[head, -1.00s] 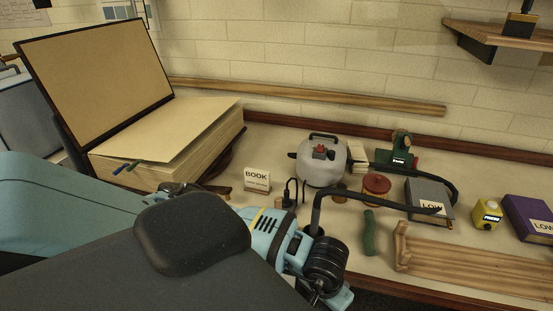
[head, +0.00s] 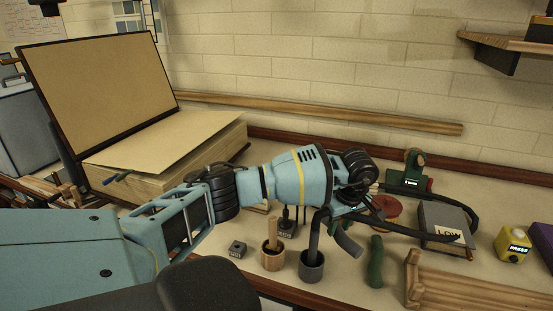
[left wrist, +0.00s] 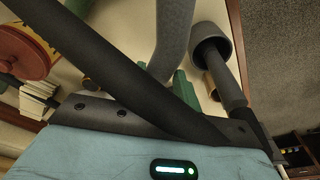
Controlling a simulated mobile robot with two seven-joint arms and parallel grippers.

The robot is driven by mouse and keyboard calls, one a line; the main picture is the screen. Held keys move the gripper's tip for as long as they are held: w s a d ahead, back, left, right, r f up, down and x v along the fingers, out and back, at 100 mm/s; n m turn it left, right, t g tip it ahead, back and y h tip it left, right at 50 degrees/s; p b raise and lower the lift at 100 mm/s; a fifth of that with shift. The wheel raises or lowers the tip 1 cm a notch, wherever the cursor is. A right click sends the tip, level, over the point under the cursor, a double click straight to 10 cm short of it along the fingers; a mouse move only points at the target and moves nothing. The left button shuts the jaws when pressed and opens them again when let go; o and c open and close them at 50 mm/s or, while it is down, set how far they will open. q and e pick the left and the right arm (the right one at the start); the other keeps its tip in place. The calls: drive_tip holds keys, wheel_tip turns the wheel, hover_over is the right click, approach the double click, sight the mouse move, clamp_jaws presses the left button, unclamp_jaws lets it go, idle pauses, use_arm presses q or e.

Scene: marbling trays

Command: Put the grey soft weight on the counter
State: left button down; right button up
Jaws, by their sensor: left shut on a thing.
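My left gripper (head: 338,214) is over the counter (head: 393,293), pointing down, its fingertips mostly hidden. It is shut on the grey soft weight (head: 348,242), a curved grey tube that slants below it. The weight also shows at the top of the left wrist view (left wrist: 173,38). I cannot tell whether its lower end touches the counter. A green soft weight (head: 375,262) lies just to its right. My right gripper is not in view.
A dark grey pot (head: 312,270) and a wooden pot (head: 272,262) stand left of the weight. A black hose (head: 420,235) loops right, by a grey LOW book (head: 440,221). A wooden rack (head: 465,290) lies in front. A red disc (head: 386,212) is behind.

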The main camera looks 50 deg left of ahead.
use_arm(q)
approach(331, 260)
drive_tip(key=shift+w+a+f, duration=0.1)
drive_tip(key=shift+a+f, duration=0.05)
drive_tip(key=shift+f, duration=1.1)
drive_tip(key=shift+w+a+f, duration=0.1)
drive_tip(key=shift+a+f, duration=0.1)
drive_tip(key=shift+f, duration=1.05)
drive_tip(key=shift+f, duration=0.15)
drive_tip(key=c, duration=1)
unclamp_jaws()
drive_tip(key=r, duration=0.4)
drive_tip(key=d+r, duration=0.1)
drive_tip(key=r, duration=0.7)
drive_tip(key=shift+s+d+r, duration=0.1)
drive_tip(key=shift+s+d, duration=0.15)
drive_tip(key=shift+d, duration=0.15)
